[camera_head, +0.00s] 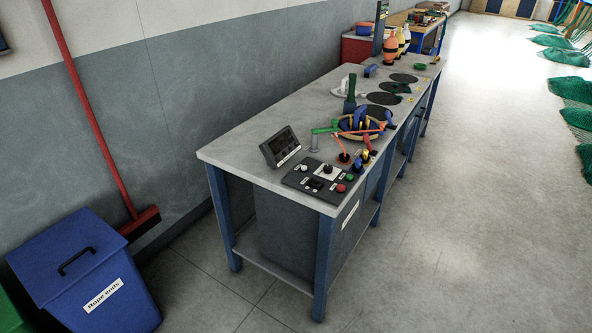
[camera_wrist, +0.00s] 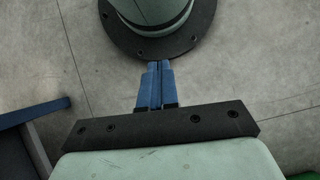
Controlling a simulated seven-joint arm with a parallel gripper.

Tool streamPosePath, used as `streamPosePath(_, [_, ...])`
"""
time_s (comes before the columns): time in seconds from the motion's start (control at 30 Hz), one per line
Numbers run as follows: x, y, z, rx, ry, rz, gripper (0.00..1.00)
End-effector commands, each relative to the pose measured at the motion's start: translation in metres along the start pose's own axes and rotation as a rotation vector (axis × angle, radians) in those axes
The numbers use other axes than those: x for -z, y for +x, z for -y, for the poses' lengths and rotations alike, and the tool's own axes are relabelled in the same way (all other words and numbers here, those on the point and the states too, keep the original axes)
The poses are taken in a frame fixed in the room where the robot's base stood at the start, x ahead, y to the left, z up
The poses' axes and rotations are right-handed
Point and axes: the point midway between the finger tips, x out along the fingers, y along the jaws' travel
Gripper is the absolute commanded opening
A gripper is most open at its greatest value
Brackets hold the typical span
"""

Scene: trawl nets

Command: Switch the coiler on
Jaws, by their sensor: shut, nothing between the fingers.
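A dark control panel (camera_head: 318,181) lies on the near end of the long workbench. It carries a pale knob (camera_head: 304,168), a black knob (camera_head: 326,170), a green button (camera_head: 349,177), a red button (camera_head: 341,188) and a dark switch (camera_head: 315,184). Their markings are too small to read, so I cannot tell which belongs to the coiler. A small tilted screen (camera_head: 281,147) stands behind the panel. My gripper (camera_wrist: 158,64) shows only in the wrist view, its blue fingers shut and empty. It is away from the panel, above the floor and my own base.
The grey workbench (camera_head: 240,153) has blue legs. Rope, tools and dark discs (camera_head: 384,98) lie farther along it. A blue "Rope ends" bin (camera_head: 85,270) and a red broom (camera_head: 140,222) stand at the left. Green nets (camera_head: 570,88) lie far right; the floor between is clear.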

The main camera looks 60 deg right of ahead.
Motion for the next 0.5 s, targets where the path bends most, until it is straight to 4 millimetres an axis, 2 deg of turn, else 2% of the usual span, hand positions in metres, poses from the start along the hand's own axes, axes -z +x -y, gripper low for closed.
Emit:
streamPosePath(0.03, [0.014,-0.014,-0.006,0.019,0.034,-0.018,0.00])
streamPosePath(0.2, [0.045,-0.057,-0.029,0.072,0.139,-0.064,0.00])
streamPosePath(0.5, [0.085,-0.138,-0.086,0.165,0.324,-0.142,0.00])
